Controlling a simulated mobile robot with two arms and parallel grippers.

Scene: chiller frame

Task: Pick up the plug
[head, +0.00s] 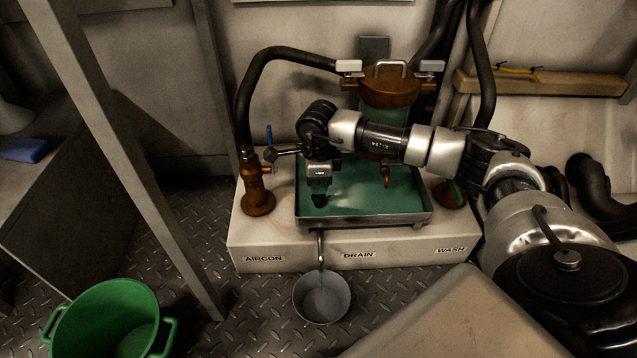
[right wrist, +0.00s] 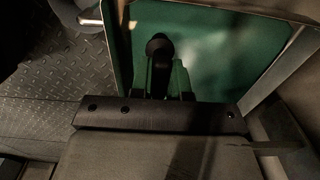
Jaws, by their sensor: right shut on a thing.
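My right gripper (head: 319,193) points down over the left part of a metal tray (head: 366,222) with a green inside. It is shut on the black plug (head: 319,201), which shows as a small dark shape below the fingers. In the right wrist view the plug (right wrist: 158,47) has a dark rounded end and sits between the two fingers of the gripper (right wrist: 160,78). I cannot tell whether the plug touches the tray's floor. My left gripper is not in view.
The tray sits on a pale base labelled AIRCON, DRAIN and WASH. A brown canister (head: 388,84) stands behind it, a brown valve (head: 256,185) at its left. A grey bucket (head: 322,298) stands under the drain pipe (head: 320,248). A green bucket (head: 105,320) is front left.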

